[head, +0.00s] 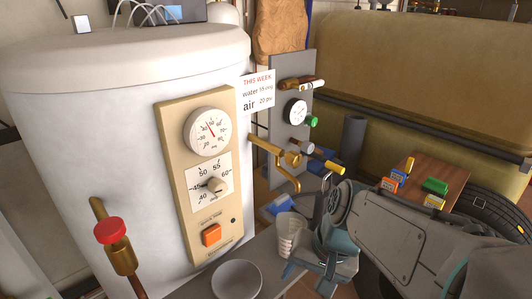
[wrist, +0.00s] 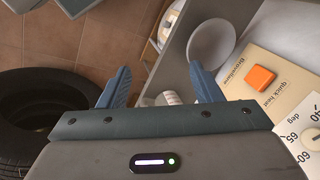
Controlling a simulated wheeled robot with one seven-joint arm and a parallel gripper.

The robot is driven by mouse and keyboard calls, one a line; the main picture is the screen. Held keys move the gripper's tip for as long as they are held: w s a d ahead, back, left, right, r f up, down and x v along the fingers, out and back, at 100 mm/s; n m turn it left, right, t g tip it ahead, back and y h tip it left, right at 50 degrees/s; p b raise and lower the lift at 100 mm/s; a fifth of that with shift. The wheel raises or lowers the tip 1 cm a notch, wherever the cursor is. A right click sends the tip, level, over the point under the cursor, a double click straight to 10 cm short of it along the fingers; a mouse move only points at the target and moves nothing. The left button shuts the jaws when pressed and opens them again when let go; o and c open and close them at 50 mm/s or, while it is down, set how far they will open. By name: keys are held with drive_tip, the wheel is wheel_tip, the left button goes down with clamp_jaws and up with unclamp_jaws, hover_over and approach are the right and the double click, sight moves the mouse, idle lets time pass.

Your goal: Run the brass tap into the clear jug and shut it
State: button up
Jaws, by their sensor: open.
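The brass tap (head: 275,152) sticks out from the right side of the white boiler, its spout bending down. The clear jug (head: 289,234) stands upright on the grey shelf below the tap, partly hidden by my gripper. In the wrist view a whitish piece that looks like the jug (wrist: 170,97) shows beyond my palm, between the fingers and mostly hidden. My gripper (wrist: 160,78) is open, with its blue fingers spread apart. In the head view it is close to the right of the jug and below the tap; I cannot tell whether it touches the jug. I see no water flowing.
A white bowl (head: 237,279) stands on the shelf in front of the jug. A red-knobbed valve (head: 110,231) is at the boiler's left. A grey panel (head: 283,75) with gauge and valves stands behind the tap. A tyre (head: 490,215) and a wooden board with coloured blocks (head: 428,172) are at right.

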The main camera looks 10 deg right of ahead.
drive_tip(key=w+a+m+y+b, duration=0.1)
drive_tip(key=w+a+m+y, duration=0.15)
drive_tip(key=m, duration=0.25)
drive_tip(key=m+t+y+b, duration=0.4)
drive_tip(key=m+t+y, duration=0.1)
drive_tip(key=m+t, duration=0.95)
approach(289, 157)
drive_tip(key=shift+m+g, duration=0.85)
drive_tip(key=x, duration=0.3)
drive_tip(key=d+x, duration=0.1)
drive_tip(key=x, duration=0.3)
drive_tip(key=w+x, duration=0.1)
drive_tip(key=x, duration=0.3)
drive_tip(key=shift+w+d, duration=0.2)
drive_tip(key=shift+w, duration=0.05)
drive_tip(key=c, duration=1)
